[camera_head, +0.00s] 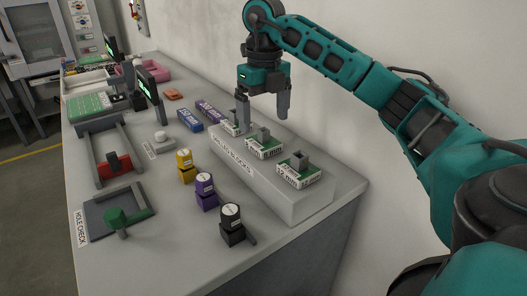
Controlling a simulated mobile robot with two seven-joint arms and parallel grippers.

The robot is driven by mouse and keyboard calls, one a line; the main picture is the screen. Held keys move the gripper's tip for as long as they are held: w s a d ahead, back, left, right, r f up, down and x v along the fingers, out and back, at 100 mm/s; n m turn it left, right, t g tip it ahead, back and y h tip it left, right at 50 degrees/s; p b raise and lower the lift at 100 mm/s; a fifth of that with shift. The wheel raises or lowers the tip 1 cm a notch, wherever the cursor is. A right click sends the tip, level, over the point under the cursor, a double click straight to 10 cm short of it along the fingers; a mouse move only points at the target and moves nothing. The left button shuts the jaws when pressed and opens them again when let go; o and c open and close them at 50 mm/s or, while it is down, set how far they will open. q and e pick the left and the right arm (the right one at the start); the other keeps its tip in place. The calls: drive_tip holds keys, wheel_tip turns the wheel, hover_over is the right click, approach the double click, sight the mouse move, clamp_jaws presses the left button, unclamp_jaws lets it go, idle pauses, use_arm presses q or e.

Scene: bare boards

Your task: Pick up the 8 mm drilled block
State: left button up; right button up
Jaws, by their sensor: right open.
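The near block (299,160) has a label that seems to read 12 mm. The middle block (264,135) has a label too small to read surely. My right gripper (263,118) is open, fingers pointing down, empty, over the far end of the stand. My left gripper is not in view.
Yellow (185,167), purple (205,190) and black (231,224) stacked cylinder-topped pieces stand left of the stand. Blue (190,120) and purple (208,110) boxes lie beyond. A hole-check tray (95,215) is at the left. A wall runs close behind the stand.

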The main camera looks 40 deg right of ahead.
sight(264, 141)
drive_tip(key=f, duration=0.4)
drive_tip(key=f+b, duration=0.1)
drive_tip(key=shift+w+d+f, duration=0.2)
drive_tip(key=shift+w+f, duration=0.1)
drive_tip(key=shift+f, duration=0.1)
drive_tip(key=c, duration=1.2)
